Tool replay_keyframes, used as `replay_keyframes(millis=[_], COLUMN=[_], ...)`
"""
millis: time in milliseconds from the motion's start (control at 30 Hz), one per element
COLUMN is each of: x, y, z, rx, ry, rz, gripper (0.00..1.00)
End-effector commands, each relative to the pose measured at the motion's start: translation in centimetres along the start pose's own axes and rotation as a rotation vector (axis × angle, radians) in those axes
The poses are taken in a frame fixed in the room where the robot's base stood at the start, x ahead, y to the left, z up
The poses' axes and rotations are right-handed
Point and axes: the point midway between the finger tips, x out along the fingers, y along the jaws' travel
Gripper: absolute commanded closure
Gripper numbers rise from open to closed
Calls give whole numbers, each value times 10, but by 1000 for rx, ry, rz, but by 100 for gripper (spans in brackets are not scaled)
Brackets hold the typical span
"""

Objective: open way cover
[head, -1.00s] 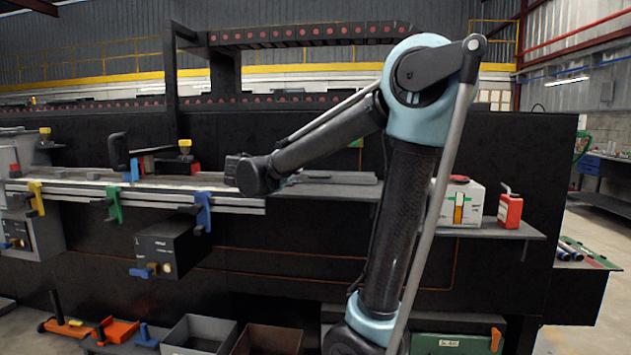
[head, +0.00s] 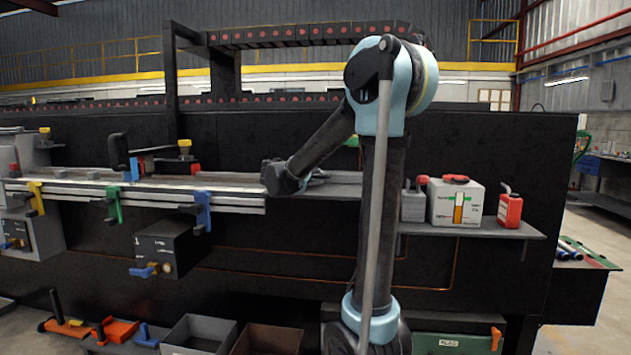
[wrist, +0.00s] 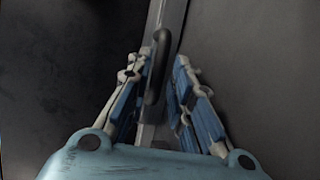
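In the wrist view my gripper (wrist: 163,55) is open, with its blue-and-grey fingers on either side of a dark bar handle (wrist: 157,67). A gap shows between the handle and the right finger; the left finger is very close to it, and I cannot tell if they touch. The handle stands along a light grey strip (wrist: 175,18) between dark surfaces. In the head view my arm's end is over the right end of the long rail (head: 235,198), and the fingers are hidden. I cannot tell which part is the way cover.
Yellow, green and blue clamps (head: 203,210) hang on the rail. A black upright handle (head: 118,150) stands farther left. A white-grey box (head: 457,205) and a red can (head: 510,210) stand on the right shelf. Bins (head: 200,335) lie below.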

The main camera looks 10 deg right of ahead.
Motion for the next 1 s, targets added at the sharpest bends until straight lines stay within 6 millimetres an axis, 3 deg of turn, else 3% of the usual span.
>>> replay_keyframes(millis=[200, 500, 633, 1000], x=[15, 17, 16, 18], y=[0, 0, 0, 2], z=[0, -1, -2, 3], rx=[1, 0, 0, -4], ry=[0, 1, 3, -4], rz=[0, 0, 0, -19], gripper=[79, 79, 100, 100])
